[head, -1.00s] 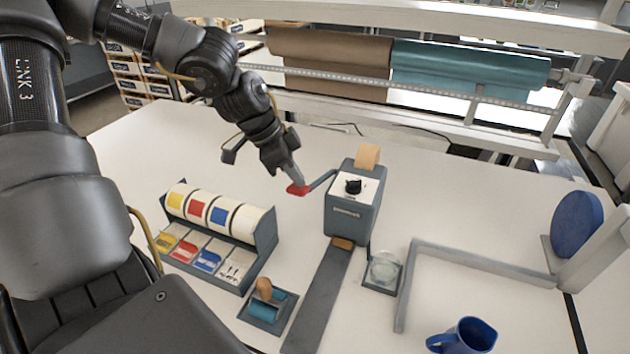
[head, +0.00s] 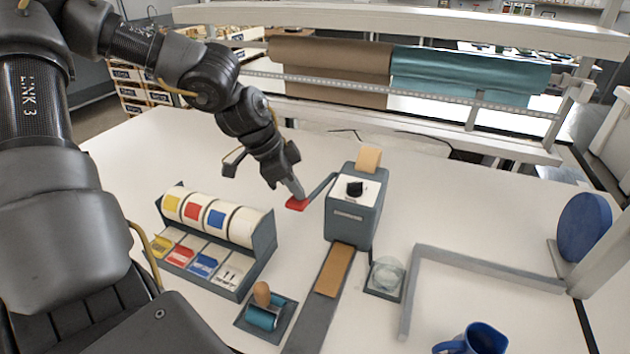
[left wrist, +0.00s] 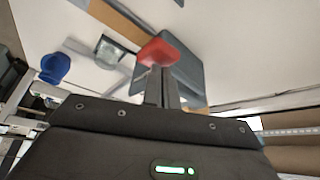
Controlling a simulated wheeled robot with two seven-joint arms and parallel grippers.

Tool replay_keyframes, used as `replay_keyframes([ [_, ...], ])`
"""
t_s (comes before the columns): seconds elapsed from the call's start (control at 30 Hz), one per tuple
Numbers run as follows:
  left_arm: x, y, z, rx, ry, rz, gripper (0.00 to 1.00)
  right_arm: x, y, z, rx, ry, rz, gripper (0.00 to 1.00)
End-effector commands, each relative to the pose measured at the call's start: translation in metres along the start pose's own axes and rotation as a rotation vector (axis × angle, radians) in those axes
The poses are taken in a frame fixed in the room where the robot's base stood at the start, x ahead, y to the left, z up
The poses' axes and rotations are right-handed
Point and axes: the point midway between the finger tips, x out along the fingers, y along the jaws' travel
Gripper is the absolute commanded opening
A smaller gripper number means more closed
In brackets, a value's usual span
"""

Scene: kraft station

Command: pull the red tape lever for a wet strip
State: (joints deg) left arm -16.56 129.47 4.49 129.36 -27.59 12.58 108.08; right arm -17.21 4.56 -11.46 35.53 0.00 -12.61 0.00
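The grey tape dispenser (head: 352,218) stands mid-table, with a dark dial on its white top and a tan tape roll (head: 368,159) behind. Its lever arm reaches left to the red tape lever handle (head: 297,203). My left gripper (head: 298,195) points down at this handle, its fingers close together at the red part. In the left wrist view the red handle (left wrist: 164,52) sits at the fingertips, which look closed on it. A brown tape strip (head: 334,270) lies out from the dispenser's front on the dark grey runway (head: 312,325). My right gripper is not in view.
A label rack (head: 262,246) with several rolls stands left of the runway, with a blue roller (head: 262,318) in front. A glass dish (head: 387,273), a grey corner guide (head: 480,265) and a blue mug (head: 474,340) are to the right. Paper rolls (head: 330,65) hang behind.

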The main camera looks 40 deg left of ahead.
Motion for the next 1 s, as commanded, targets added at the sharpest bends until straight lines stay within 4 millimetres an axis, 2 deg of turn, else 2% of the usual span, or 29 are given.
replay_keyframes([
  [0.1,0.010,0.000,0.005,0.000,0.000,0.000,0.00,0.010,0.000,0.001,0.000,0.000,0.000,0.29],
  [0.6,0.035,0.000,0.017,0.000,-0.001,0.000,0.00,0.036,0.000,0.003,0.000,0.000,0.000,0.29],
  [1.0,0.032,0.000,0.016,0.000,-0.001,0.000,0.00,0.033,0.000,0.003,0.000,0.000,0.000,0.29],
])
